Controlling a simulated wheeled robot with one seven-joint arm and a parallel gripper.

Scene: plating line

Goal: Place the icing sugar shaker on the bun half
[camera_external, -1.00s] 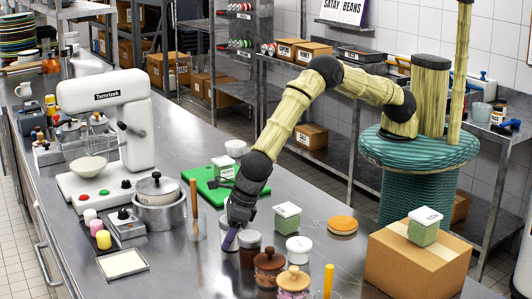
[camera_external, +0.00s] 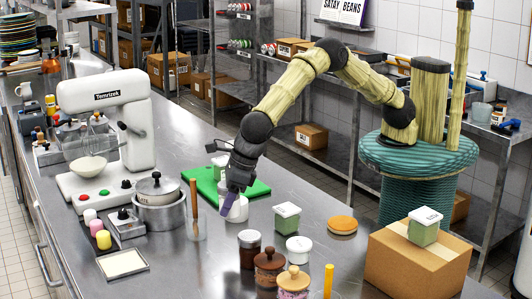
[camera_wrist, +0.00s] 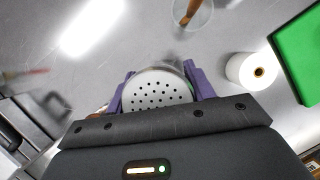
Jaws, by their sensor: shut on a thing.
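The icing sugar shaker (camera_wrist: 157,90) shows in the wrist view as a round white lid with several dark holes. My gripper (camera_wrist: 159,72) is shut on it, with a purple finger on each side. In the external view my gripper (camera_external: 230,205) hangs low over the steel counter, in front of the green board. White shows beside its finger there, but I cannot tell how much of that is the shaker. The bun half (camera_external: 342,225), a flat orange-brown round, lies on the counter to the right of my gripper. It is not in the wrist view.
A white-lidded green box (camera_external: 287,218), a white-lidded jar (camera_external: 299,250) and brown-lidded jars (camera_external: 269,267) stand near the bun half. A cardboard box (camera_external: 418,260) is at the right. A wooden-handled tool (camera_external: 194,208) stands left. A white roll-like object (camera_wrist: 246,74) is beside the green board (camera_wrist: 300,55).

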